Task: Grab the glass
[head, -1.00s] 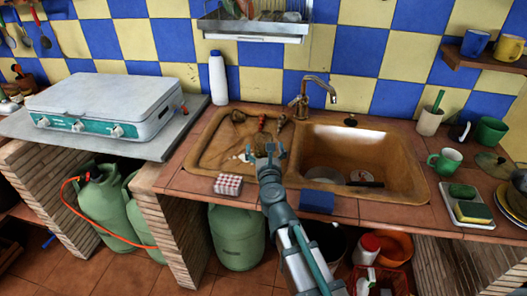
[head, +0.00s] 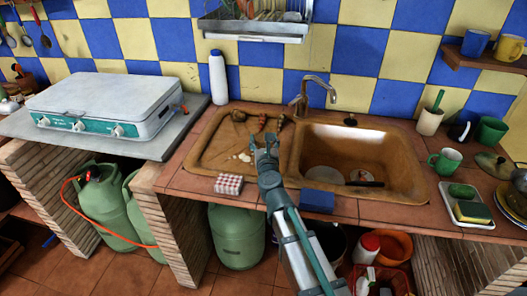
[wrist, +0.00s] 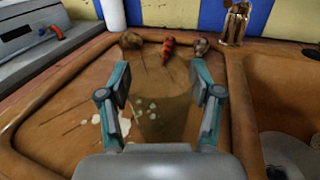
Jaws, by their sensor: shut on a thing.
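A see-through glass (wrist: 163,108) shows faintly between my fingers in the wrist view, as a slightly darker, clear shape over the brown drainboard. My gripper (wrist: 160,92) is shut on it, with one finger on each side. In the head view my gripper (head: 264,147) is above the drainboard left of the sink basin, and the glass is too faint to make out there.
The brown drainboard (head: 212,152) holds several small items at its back, including a red one (wrist: 168,52). The sink basin (head: 400,165) lies to the right. A white bottle (head: 218,78) stands behind.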

